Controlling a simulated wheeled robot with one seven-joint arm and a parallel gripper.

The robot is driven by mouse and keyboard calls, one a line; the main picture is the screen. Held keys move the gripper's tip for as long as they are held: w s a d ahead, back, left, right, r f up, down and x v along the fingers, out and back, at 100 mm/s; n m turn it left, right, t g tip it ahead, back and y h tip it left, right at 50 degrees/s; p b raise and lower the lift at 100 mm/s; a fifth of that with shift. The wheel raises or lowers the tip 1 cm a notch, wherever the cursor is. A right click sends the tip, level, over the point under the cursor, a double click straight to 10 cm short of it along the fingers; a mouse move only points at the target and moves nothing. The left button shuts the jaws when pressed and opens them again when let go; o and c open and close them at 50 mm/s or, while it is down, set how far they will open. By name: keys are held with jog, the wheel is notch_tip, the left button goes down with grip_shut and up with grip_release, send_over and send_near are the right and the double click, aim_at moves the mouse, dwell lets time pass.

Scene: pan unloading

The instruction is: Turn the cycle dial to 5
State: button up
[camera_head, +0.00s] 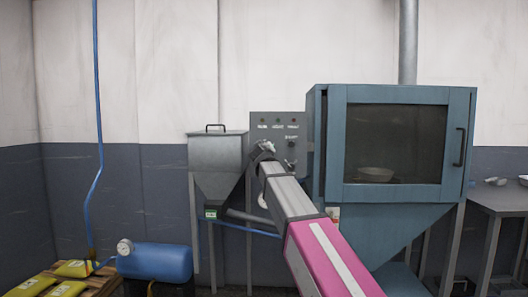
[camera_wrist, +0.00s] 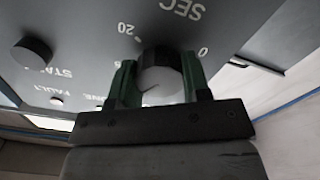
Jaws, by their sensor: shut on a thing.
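The cycle dial (camera_wrist: 161,58) is a round, dark-sided knob with a pale face on a grey control panel (camera_head: 258,128). In the wrist view it sits between the green-tipped fingers of my gripper (camera_wrist: 161,86), which is shut on it. I cannot tell which number the dial points to. In the head view my gripper (camera_head: 266,148) is at the panel's left part and hides the dial.
A dark knob (camera_wrist: 32,50) sits beside the dial on the panel. A blue cabinet with a glass door (camera_head: 395,142) stands right of the panel, and a grey hopper (camera_head: 217,155) stands left. A blue tank (camera_head: 155,262) and yellow bags (camera_head: 73,269) are lower left.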

jog(key=n, duration=0.4)
jog(key=shift+n, duration=0.4)
jog(key=n, duration=0.4)
jog(key=shift+a, duration=0.1)
jog(key=n, duration=0.5)
jog(key=shift+f, duration=0.1)
jog(key=shift+n, duration=2.1)
jog(key=o, duration=0.9)
